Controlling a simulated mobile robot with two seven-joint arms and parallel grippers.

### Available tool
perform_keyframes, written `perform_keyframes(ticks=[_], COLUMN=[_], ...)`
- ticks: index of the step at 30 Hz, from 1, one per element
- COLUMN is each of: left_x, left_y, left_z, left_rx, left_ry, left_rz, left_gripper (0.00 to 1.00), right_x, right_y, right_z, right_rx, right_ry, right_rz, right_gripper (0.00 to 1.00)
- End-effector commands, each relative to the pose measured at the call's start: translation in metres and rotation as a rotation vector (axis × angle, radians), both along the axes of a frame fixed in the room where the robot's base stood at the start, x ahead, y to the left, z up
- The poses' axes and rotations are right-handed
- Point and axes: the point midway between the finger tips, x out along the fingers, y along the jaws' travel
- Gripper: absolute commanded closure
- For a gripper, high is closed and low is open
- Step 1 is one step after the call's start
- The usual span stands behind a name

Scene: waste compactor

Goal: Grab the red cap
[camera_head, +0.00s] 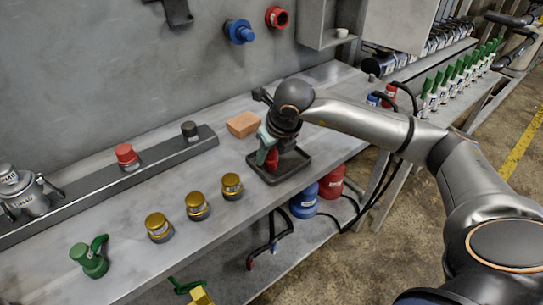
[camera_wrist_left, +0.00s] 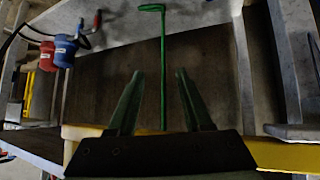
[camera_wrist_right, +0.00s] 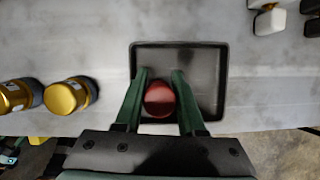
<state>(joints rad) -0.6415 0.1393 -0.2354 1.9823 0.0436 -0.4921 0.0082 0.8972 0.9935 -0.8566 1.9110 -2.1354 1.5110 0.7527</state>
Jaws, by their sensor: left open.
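A red cap (camera_wrist_right: 159,99) lies between the two green fingers of my right gripper (camera_wrist_right: 161,73), which look closed against its sides. In the head view the right gripper (camera_head: 268,150) points down over a dark square tray (camera_head: 283,180), with the red cap (camera_head: 272,161) showing below the fingers. I cannot tell whether the cap touches the tray floor. Another red-topped piece (camera_head: 126,155) sits on the grey rail. My left gripper (camera_wrist_left: 159,72) is open and empty, seen only in its wrist view, with a green rod behind the gap between its fingers.
Several gold-topped pieces (camera_head: 198,206) and a green piece (camera_head: 90,260) stand left of the tray on the bench. An orange-brown block (camera_head: 243,124) lies behind it. Blue (camera_head: 304,201) and red (camera_head: 331,183) containers stand below the bench edge.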

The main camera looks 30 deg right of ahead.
Motion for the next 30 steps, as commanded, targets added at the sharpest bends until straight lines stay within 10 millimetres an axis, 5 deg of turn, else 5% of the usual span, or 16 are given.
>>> perform_keyframes(ticks=[8,22,30], left_x=[0.000,0.000,0.000], left_y=[0.000,0.000,0.000], left_z=[0.000,0.000,0.002], left_rx=[0.001,0.001,0.000], left_ry=[0.002,0.003,-0.001], left_rz=[0.001,0.000,0.001], left_gripper=[0.50,0.50,0.50], right_x=[0.000,0.000,-0.003], right_y=[0.000,0.000,-0.002], right_z=[0.001,0.005,0.039], right_rx=[0.000,0.000,-0.001], right_ry=[-0.001,-0.002,-0.005], right_rz=[0.000,-0.001,0.000], right_gripper=[1.00,1.00,1.00])
